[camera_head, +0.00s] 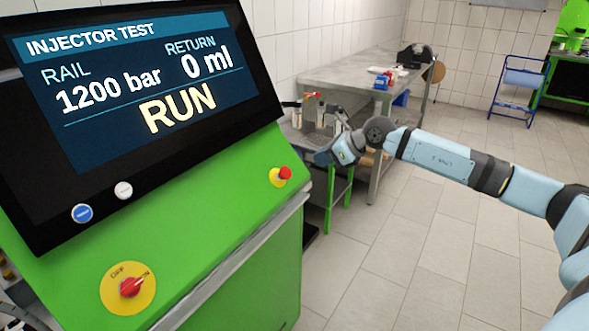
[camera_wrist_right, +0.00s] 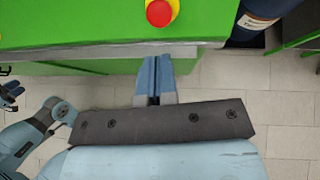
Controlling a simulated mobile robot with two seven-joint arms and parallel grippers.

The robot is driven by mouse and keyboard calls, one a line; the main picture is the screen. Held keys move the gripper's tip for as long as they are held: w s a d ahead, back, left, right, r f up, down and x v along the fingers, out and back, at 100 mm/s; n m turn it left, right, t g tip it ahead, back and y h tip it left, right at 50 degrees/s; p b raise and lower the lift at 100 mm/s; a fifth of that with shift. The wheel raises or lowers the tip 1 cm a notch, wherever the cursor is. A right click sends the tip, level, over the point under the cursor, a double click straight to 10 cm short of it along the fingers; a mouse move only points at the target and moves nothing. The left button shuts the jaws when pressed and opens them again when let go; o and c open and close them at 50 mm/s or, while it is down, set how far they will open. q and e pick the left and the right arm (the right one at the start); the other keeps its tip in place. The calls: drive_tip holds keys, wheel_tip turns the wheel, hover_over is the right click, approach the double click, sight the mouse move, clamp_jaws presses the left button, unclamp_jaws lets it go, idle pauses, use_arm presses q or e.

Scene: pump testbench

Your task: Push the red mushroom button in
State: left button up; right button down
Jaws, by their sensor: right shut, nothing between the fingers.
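The red mushroom button (camera_head: 285,173) stands out from a yellow base (camera_head: 277,178) near the right edge of the green test bench panel (camera_head: 215,197). In the right wrist view the button (camera_wrist_right: 159,13) and its yellow collar are at the top, straight beyond the fingertips. My right gripper (camera_wrist_right: 155,62) is shut and empty, its tips near the bench's front edge and apart from the button. In the head view my right gripper (camera_head: 325,157) is beyond the right side of the bench.
A screen (camera_head: 145,95) reads INJECTOR TEST, 1200 bar, RUN. Below it are a blue button (camera_head: 82,213), a white button (camera_head: 124,190) and a red rotary switch (camera_head: 131,287) on a yellow plate.

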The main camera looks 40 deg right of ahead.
sight(288, 172)
drive_tip(key=x, duration=0.9)
drive_tip(key=shift+w+a+f+p, duration=0.15)
drive_tip(key=shift+w+a+p, duration=0.1)
drive_tip(key=shift+p, duration=0.1)
use_arm(q)
drive_tip(key=shift+d+r, duration=0.2)
drive_tip(key=shift+r, duration=0.25)
use_arm(e)
drive_tip(key=shift+w+f, duration=0.1)
use_arm(q)
drive_tip(key=shift+a+f, duration=0.1)
drive_tip(key=shift+a, duration=0.05)
